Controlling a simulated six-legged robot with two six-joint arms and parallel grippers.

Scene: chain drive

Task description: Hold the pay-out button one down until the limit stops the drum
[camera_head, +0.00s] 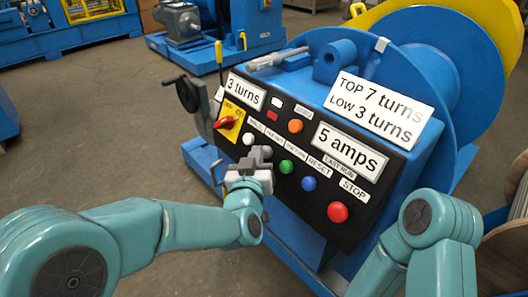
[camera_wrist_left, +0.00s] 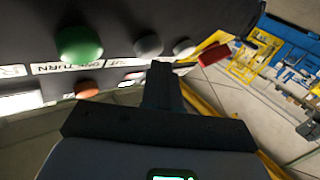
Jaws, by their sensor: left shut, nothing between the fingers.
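The black control panel (camera_head: 262,117) carries a row of buttons. The grey pay-out button (camera_head: 267,151) sits between a white button (camera_head: 248,138) and a green button (camera_head: 286,167). My left gripper (camera_head: 261,156) is shut and empty, with its tips at the pay-out button and partly over it. In the left wrist view the closed fingers (camera_wrist_left: 160,72) end close to the grey pay-out button (camera_wrist_left: 148,45). I cannot tell whether they touch it or whether it is pressed. My right arm comes in at lower right; its gripper is out of view.
A blue reset button (camera_head: 309,183) and red stop button (camera_head: 338,212) lie farther right along the row. A red switch (camera_head: 226,122) is on the left. Signs read 3 turns, 5 amps, and top 7, low 3 turns. The blue drum (camera_head: 410,60) stands behind.

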